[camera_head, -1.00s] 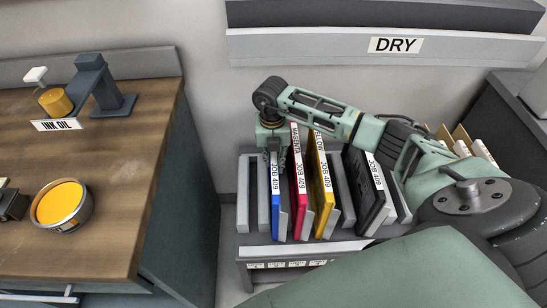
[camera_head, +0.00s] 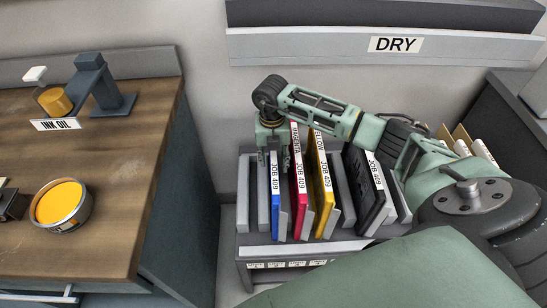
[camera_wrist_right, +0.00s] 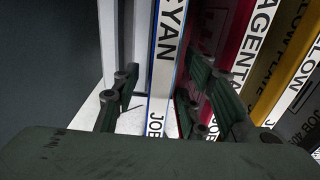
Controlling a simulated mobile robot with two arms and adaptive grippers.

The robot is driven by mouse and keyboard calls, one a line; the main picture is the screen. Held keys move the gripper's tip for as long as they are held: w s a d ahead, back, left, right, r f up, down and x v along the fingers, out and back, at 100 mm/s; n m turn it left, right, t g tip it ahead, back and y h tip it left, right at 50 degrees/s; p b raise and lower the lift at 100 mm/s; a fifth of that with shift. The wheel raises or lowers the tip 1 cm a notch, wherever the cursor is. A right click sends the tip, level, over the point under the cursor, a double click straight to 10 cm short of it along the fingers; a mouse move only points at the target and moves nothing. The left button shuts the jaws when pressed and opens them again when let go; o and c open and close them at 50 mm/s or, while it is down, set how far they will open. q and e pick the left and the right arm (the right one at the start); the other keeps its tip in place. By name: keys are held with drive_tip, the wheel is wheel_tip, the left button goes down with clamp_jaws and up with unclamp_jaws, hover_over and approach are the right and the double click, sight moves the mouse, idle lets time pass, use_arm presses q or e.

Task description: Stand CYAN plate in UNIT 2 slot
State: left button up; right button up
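The cyan plate (camera_head: 275,200) looks blue in the head view and has a white label reading JOB 409. It stands upright in the left part of the slotted rack (camera_head: 305,247), left of the magenta plate. In the right wrist view the cyan plate (camera_wrist_right: 163,75) shows the word CYAN on its edge. My right gripper (camera_head: 274,158) is at the plate's top. Its fingers are spread, one on each side, with a gap beside the plate; the gripper (camera_wrist_right: 155,95) is open around it. The slot labels on the rack front are too small to read. My left gripper is not in view.
The magenta plate (camera_head: 298,180), yellow plate (camera_head: 322,185) and black plate (camera_head: 368,200) stand to the right in the rack. A wooden bench (camera_head: 120,180) with an orange ink can (camera_head: 62,203) is at left. A DRY shelf (camera_head: 300,48) hangs on the wall above.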

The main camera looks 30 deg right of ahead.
wheel_tip(320, 180, up, 12)
drive_tip(key=shift+f, duration=0.2)
drive_tip(key=shift+w+a+r, duration=0.1)
wheel_tip(320, 180, up, 5)
drive_tip(key=p, duration=0.3)
drive_tip(key=shift+p, duration=0.35)
idle(0.4)
